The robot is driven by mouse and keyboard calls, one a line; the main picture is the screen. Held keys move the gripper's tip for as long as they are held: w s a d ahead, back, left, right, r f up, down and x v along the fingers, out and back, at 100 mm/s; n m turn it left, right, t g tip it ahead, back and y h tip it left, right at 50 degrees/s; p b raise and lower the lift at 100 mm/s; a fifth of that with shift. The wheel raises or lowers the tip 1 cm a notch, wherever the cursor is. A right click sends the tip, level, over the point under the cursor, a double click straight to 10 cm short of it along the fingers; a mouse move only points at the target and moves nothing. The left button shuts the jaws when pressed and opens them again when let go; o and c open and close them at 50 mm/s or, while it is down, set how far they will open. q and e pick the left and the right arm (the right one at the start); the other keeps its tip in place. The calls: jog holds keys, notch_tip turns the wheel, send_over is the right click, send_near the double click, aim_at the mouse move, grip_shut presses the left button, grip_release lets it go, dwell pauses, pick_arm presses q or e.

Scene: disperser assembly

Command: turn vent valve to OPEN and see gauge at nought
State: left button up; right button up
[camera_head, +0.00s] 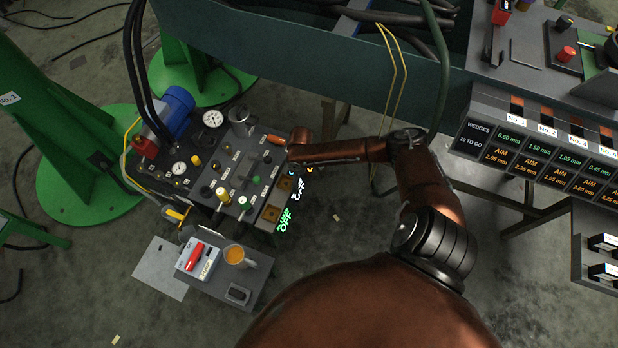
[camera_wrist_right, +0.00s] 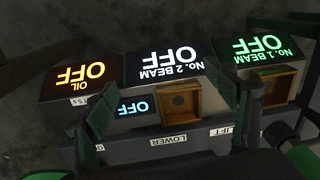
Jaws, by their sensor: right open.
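The dark control console (camera_head: 235,160) stands left of centre in the head view. Several knobs and levers stand on the top; I cannot tell which is the vent valve, as the labels are unreadable. My right gripper (camera_head: 297,158) is at the console's right edge, its fingers hardly visible there. In the wrist view my right gripper (camera_wrist_right: 170,112) is open and empty above the console's lit signs. My left gripper is out of view.
Lit OFF signs (camera_wrist_right: 165,62) for oil and beams line the console edge, beside LOWER and LIFT labels. Green pillars stand left; a wedge rack (camera_head: 540,150) stands right. Open floor lies between.

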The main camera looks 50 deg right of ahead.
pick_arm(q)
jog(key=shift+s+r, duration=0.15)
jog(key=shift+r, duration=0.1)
pick_arm(e)
jog(key=s+a+f, duration=0.7)
jog(key=s, duration=0.1)
jog(key=shift+s+f+y, duration=0.25)
jog(key=shift+y, duration=0.15)
